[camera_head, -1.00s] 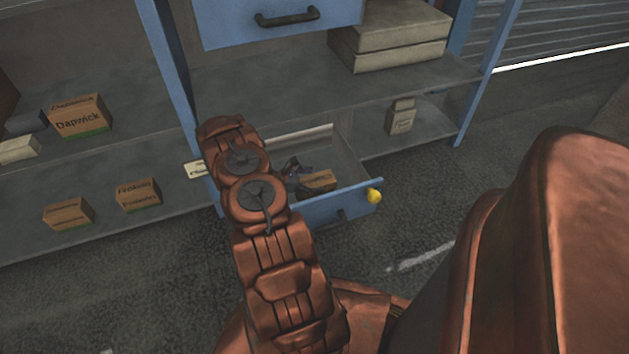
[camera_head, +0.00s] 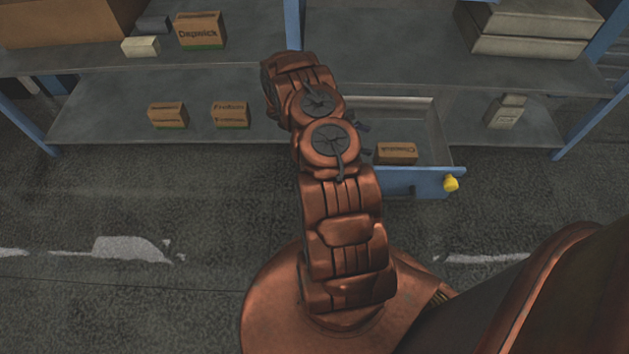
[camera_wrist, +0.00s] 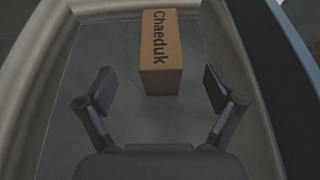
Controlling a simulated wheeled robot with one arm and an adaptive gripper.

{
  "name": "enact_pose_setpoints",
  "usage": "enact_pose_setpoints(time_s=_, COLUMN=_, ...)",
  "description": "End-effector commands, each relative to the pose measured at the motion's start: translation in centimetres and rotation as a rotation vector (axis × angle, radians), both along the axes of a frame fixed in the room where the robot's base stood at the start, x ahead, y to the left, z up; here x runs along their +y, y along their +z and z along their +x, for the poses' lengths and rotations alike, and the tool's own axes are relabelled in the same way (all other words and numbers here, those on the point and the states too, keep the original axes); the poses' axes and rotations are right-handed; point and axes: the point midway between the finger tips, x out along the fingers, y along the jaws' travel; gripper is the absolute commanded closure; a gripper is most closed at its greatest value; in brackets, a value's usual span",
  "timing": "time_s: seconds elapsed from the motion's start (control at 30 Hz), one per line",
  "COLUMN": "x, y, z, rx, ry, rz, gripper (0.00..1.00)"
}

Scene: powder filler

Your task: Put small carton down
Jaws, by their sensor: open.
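A small brown carton (camera_head: 396,153) lies inside the open blue-fronted drawer (camera_head: 408,183). In the wrist view the carton (camera_wrist: 161,60) reads "Chaeduk" and rests on the drawer's grey floor. My gripper (camera_wrist: 160,96) is open, with its two dark fingers apart on either side of the carton's near end. The fingers do not touch the carton. In the head view my arm hides most of the gripper; only dark finger parts (camera_head: 362,126) show beside the carton.
More small cartons (camera_head: 167,115) (camera_head: 230,115) stand on the lower shelf at left, and a Dapwick carton (camera_head: 201,31) on the shelf above. A yellow knob (camera_head: 450,183) is at the drawer's right front corner. A pale container (camera_head: 505,112) stands right of the drawer.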

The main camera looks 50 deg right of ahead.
Motion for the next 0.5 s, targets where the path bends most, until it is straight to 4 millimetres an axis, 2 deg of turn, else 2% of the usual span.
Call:
enact_pose_setpoints(time_s=0.13, x=0.8, y=2.3, z=0.7, rx=-0.026, ry=-0.02, rz=-0.014, gripper=0.08)
enact_pose_setpoints(time_s=0.27, x=2.2, y=5.9, z=1.6, rx=-0.076, ry=-0.058, rz=-0.038, gripper=0.08)
enact_pose_setpoints(time_s=0.5, x=6.1, y=12.1, z=2.5, rx=-0.172, ry=-0.135, rz=-0.064, gripper=0.08)
